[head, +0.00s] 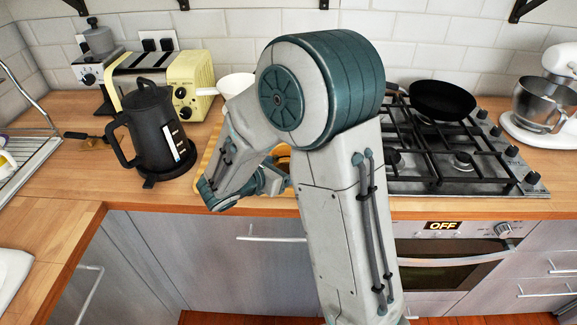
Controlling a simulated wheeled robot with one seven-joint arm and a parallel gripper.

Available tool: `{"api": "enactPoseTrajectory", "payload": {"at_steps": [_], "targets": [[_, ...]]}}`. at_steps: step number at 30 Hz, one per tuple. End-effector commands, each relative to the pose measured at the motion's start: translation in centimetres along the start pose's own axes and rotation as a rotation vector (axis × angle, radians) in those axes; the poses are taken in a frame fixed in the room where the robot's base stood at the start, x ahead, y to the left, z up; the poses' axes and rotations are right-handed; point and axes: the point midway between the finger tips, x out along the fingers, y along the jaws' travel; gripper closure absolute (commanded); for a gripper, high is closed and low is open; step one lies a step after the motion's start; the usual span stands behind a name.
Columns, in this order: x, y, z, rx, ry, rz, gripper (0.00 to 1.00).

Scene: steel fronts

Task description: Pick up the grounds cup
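I cannot pick out the grounds cup with certainty. A small brown, rounded thing (283,153) shows partly behind my arm, near a wooden board (206,157) on the counter; it may be the cup. My arm covers most of that area. The end of my arm, with my gripper (276,181), is low over the counter's front edge, close to the brown thing. Its fingers are too small and hidden to tell whether they are open or shut, or touching anything.
A black kettle (152,135) stands left of my arm, with a cream toaster (160,78) behind it. A white bowl (236,83) is farther back. A gas hob (455,150) with a black pan (441,99) and a stand mixer (545,100) are right. Counter (60,165) left of the kettle is mostly clear.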

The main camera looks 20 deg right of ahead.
Motion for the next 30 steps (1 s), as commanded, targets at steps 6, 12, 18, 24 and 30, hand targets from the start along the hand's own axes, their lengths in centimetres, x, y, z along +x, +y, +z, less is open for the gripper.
{"api": "enactPoseTrajectory", "payload": {"at_steps": [6,12,18,24,30], "targets": [[0.7,0.0,0.0,0.0,-0.001,0.001,0.31],[0.7,0.0,0.0,0.0,-0.001,0.001,0.59],[0.7,0.0,0.0,0.0,-0.001,0.001,0.61],[0.6,0.0,0.2,0.002,-0.001,0.001,0.62],[0.0,0.1,1.7,0.005,-0.002,0.002,0.62]]}}
